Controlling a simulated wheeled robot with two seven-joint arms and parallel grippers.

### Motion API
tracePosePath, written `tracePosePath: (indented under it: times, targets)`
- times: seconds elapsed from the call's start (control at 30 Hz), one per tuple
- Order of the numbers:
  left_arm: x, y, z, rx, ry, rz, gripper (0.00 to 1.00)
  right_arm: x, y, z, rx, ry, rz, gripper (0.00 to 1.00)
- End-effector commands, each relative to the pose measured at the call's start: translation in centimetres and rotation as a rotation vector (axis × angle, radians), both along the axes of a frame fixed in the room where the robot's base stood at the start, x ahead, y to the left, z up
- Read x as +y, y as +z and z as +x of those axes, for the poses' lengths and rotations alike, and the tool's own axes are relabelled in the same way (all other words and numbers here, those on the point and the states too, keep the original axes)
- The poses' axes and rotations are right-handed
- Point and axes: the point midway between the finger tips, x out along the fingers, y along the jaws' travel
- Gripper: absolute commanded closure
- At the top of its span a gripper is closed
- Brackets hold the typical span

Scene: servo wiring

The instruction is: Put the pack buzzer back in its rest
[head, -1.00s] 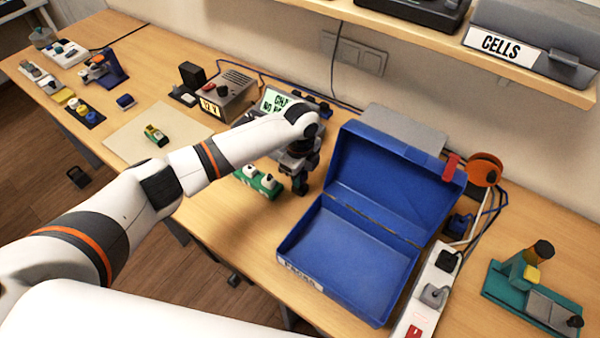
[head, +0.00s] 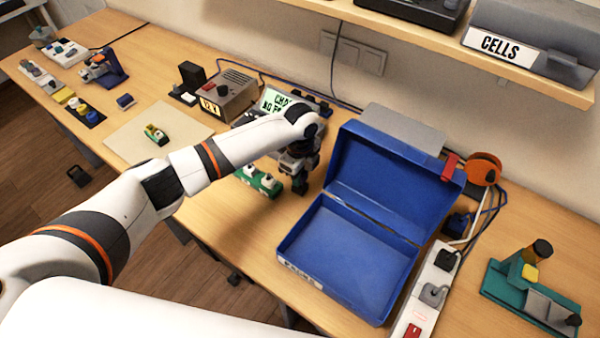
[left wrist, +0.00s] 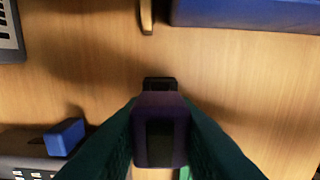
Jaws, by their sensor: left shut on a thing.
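My left gripper (head: 299,182) is low over the table, between the green block with white-topped parts (head: 258,180) and the open blue case (head: 350,250). In the left wrist view its fingers (left wrist: 160,150) are shut on a dark block (left wrist: 160,130), which I take to be the pack buzzer. A black piece (left wrist: 160,84) shows just beyond the block; I cannot tell if it is part of it or a rest. In the head view the arm and fingers hide the held thing. I cannot make out the buzzer's rest for certain. My right gripper is not in view.
The blue case stands open right of the gripper, near a power strip (head: 425,290). A supply box (head: 222,96) and a green-lit display (head: 278,100) are behind. A pale mat (head: 125,135) lies left. A teal fixture (head: 530,292) is at right.

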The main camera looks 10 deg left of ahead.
Motion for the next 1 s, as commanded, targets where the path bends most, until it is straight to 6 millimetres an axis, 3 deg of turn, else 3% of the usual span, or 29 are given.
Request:
tracePosePath:
  times: [0.77, 0.8, 0.9, 1.0]
  targets:
    - [0.0, -2.0, 0.0, 0.0, -0.001, 0.0, 0.97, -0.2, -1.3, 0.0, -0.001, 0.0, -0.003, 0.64]
    - [0.0, -1.9, 0.0, 0.0, -0.001, 0.0, 0.69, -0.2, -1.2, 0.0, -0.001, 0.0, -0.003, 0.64]
    - [0.0, -1.9, 0.0, 0.001, -0.001, 0.0, 0.52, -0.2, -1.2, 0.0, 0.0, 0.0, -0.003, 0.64]
    - [0.0, -1.9, 0.0, 0.001, 0.0, 0.0, 0.5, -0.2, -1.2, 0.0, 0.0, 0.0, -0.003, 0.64]
